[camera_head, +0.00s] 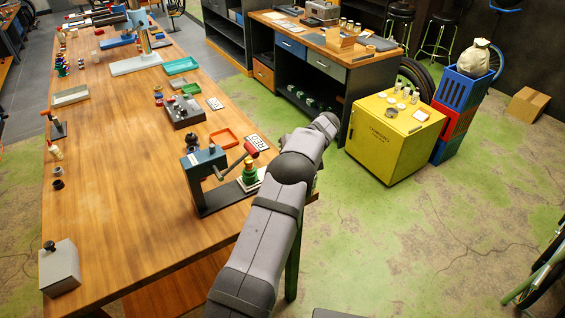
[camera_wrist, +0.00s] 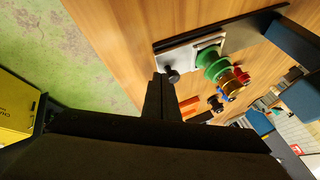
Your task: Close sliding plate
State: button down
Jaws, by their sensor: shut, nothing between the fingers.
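A pale metal sliding plate (camera_wrist: 190,56) with a small black knob (camera_wrist: 173,76) shows in the wrist view, at the end of a dark base. In the head view the plate (camera_head: 241,186) lies beside the teal press (camera_head: 203,175), partly hidden by my arm. A green stack (camera_head: 250,172) stands at the plate; it also shows in the wrist view (camera_wrist: 212,64) with a gold part. My gripper is hidden behind my arm in the head view.
The press lever with its red handle (camera_head: 251,148) reaches toward my arm. An orange tray (camera_head: 223,138) and a dark control box (camera_head: 180,113) stand farther back. The near wooden tabletop (camera_head: 130,220) is mostly clear. A yellow cabinet (camera_head: 393,140) stands on the floor at right.

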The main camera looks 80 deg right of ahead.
jog(key=shift+w+a+f+b, duration=0.1)
jog(key=shift+w+a+b, duration=0.45)
jog(key=shift+b, duration=0.25)
jog(key=w+a+b, duration=0.4)
jog(key=shift+w+a, duration=0.15)
